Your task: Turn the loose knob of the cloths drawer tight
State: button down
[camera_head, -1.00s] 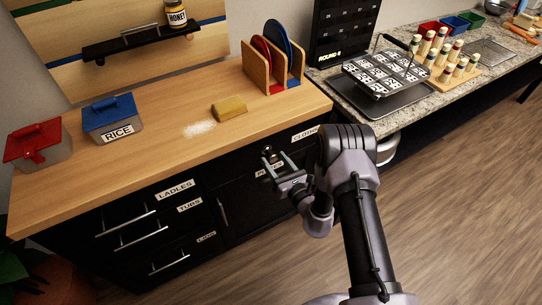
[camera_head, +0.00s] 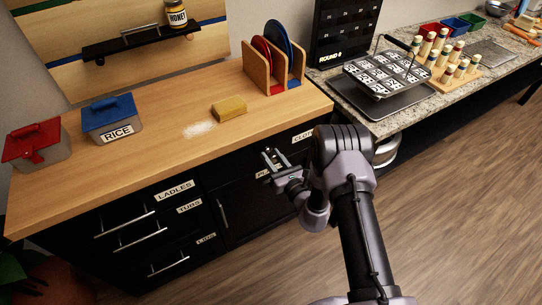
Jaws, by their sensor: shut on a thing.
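The cloths drawer is in the dark cabinet under the wooden counter. Its label (camera_head: 303,135) is partly covered by my arm, and only its first letters show. My gripper (camera_head: 272,156) is at the drawer front, just below the counter's edge, with its fingers pointing toward the cabinet. It is shut on the small knob, which is mostly hidden between the fingers. I cannot tell how snugly the knob sits against the drawer front.
A plate rack (camera_head: 257,72) stands behind. Drawers with bar handles (camera_head: 127,222) are at left. The floor (camera_head: 440,220) at right is clear.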

jog(key=m, duration=0.9)
jog(key=shift+p, duration=0.3)
jog(key=m, duration=0.3)
jog(key=shift+m, duration=0.9)
jog(key=m, duration=0.3)
jog(key=shift+p, duration=0.35)
jog(key=shift+m, duration=0.8)
